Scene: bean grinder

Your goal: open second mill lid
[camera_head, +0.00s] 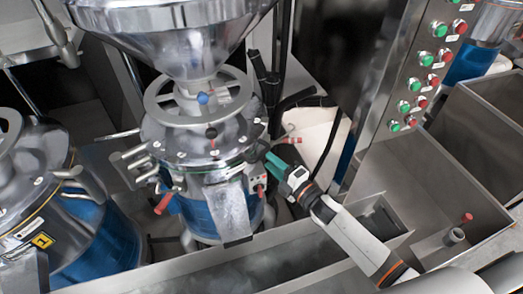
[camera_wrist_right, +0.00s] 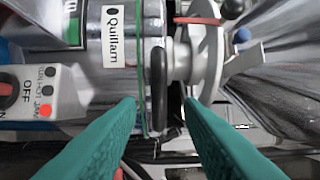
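A mill with a blue body (camera_head: 199,216) stands in the middle of the head view. Its silver lid (camera_head: 180,140) looks closed, beneath a handwheel (camera_head: 160,112) and a steel hopper (camera_head: 170,40). My right gripper (camera_head: 268,160) reaches in from the lower right, with its teal fingers close to the lid's right edge. In the right wrist view, the fingertips (camera_wrist_right: 162,103) are apart. A black handle (camera_wrist_right: 158,88) shows between and beyond them, beside the silver rim; I cannot tell whether they touch it. My left gripper is out of view.
Another blue mill (camera_head: 100,240) stands at the left. A control box (camera_wrist_right: 38,92) sits on the middle mill's side. A panel of green and red buttons (camera_head: 425,60) rises at the right, above steel bins (camera_head: 440,185). A steel trough edge (camera_head: 300,255) runs along the front.

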